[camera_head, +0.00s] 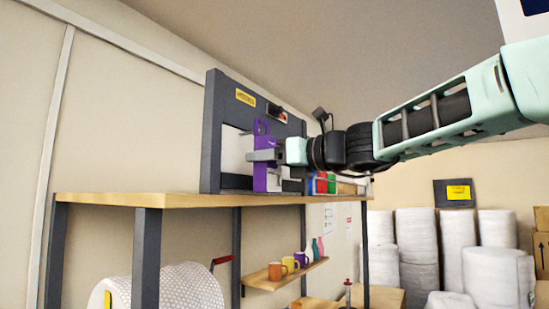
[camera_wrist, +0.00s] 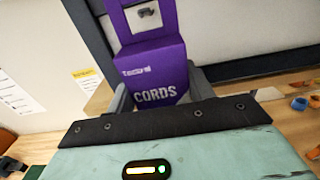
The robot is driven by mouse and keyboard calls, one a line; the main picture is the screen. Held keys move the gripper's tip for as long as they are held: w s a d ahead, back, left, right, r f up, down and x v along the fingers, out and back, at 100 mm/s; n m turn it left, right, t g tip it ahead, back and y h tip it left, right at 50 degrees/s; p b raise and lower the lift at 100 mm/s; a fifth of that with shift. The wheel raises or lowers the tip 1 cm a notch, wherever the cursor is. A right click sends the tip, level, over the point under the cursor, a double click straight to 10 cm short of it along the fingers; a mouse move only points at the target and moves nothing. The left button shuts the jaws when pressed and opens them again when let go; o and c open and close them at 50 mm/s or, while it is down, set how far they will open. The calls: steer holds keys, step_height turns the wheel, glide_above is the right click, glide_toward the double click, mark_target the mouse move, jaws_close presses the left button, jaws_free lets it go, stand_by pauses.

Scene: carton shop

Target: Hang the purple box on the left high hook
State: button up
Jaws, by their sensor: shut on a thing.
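The purple box (camera_head: 261,178) is upright in front of a dark grey frame (camera_head: 212,130) that stands on the wooden shelf. My gripper (camera_head: 263,156) is shut on the box, with one finger showing across its face. In the wrist view the purple box (camera_wrist: 158,68) sits between my two fingers (camera_wrist: 160,92), with the word "CORDS" on it and a hang tab with an opening at its top. A small metallic part (camera_wrist: 146,12) shows through that opening. I cannot tell whether it is a hook or whether it passes through the tab.
The wooden shelf (camera_head: 150,199) runs below the box. Small red, green and blue items (camera_head: 322,184) stand on it to the right. A dark part with red (camera_head: 276,112) is on the frame, right of a yellow label (camera_head: 245,97). A lower shelf (camera_head: 285,274) holds mugs.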

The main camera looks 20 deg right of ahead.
steer(key=shift+w+a+f+b, duration=0.25)
steer(key=shift+w+a, duration=0.35)
steer(key=shift+w, duration=0.2)
steer(key=shift+w+a+f+b, duration=0.15)
steer(key=shift+w+a+f, duration=0.1)
steer(key=shift+w+a, duration=0.4)
steer(key=shift+w, duration=0.15)
steer(key=o, duration=1.1)
steer(key=shift+d, duration=0.1)
